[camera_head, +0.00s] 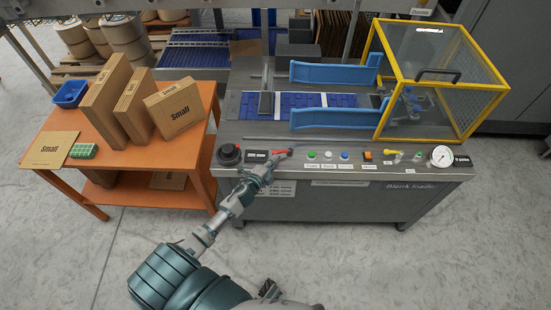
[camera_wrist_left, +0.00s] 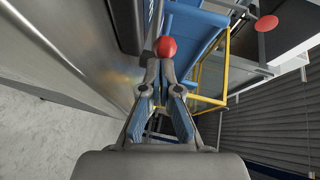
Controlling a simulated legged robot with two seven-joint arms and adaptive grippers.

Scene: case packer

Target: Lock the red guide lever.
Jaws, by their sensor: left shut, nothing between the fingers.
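The red guide lever (camera_head: 281,151) lies near level on the grey front panel of the case packer, just right of a black label plate. My left gripper (camera_head: 264,167) is at the panel's front edge, close to the lever. In the left wrist view a round red knob (camera_wrist_left: 165,47) sits just beyond the tips of my left gripper (camera_wrist_left: 160,68). The fingers are shut with nothing between them. Whether they touch the knob, I cannot tell. My right gripper does not show clearly in either view.
The panel carries a black knob (camera_head: 229,154), several small buttons, a yellow-handled valve (camera_head: 393,152) and a round gauge (camera_head: 442,156). Blue guide rails (camera_head: 333,74) and a yellow-framed guard (camera_head: 440,110) stand behind. An orange table (camera_head: 197,142) with boxes is at left.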

